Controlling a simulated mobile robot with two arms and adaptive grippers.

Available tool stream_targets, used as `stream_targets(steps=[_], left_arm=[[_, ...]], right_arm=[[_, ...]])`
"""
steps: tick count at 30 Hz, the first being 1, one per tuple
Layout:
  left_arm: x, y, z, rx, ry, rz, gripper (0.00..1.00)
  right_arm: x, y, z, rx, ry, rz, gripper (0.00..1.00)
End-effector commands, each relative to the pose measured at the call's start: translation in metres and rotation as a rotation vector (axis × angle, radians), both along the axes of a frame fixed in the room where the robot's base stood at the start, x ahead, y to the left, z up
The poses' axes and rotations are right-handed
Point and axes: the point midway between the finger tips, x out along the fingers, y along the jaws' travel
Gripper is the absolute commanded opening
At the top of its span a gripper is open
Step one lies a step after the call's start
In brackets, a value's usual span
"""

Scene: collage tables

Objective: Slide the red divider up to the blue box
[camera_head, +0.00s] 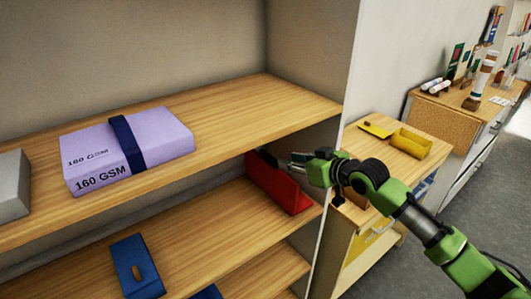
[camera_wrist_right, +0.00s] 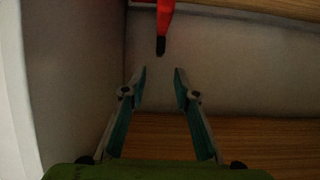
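The red divider (camera_head: 278,187) stands upright at the right end of the middle shelf (camera_head: 200,238), close to the cabinet's side wall. My right gripper (camera_head: 287,164) is by the divider's upper right side. In the wrist view its fingers (camera_wrist_right: 160,72) are apart with nothing between them. The divider (camera_wrist_right: 165,20) with a dark end shows just beyond the fingertips. My left gripper is not in view.
A lilac paper pack (camera_head: 165,137) with a navy band and a grey box (camera_head: 13,187) lie on the upper shelf (camera_head: 255,110), which overhangs the middle one. The cabinet side panel (camera_head: 325,215) is close to my right gripper. A wooden side table with yellow trays (camera_head: 411,144) stands right.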

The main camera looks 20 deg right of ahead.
Motion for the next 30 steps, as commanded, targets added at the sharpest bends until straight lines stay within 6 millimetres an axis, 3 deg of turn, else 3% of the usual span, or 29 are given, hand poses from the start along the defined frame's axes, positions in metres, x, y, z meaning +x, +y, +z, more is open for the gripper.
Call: stream_targets(steps=[11,21,30], left_arm=[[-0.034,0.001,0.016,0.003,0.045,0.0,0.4],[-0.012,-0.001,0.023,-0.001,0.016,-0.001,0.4],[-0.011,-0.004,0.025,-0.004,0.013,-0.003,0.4]], right_arm=[[0.055,0.02,-0.022,0.003,0.001,-0.001,0.28],[0.095,0.034,-0.041,0.001,0.001,-0.002,0.28],[0.109,0.04,-0.048,-0.001,0.0,-0.001,0.28]])
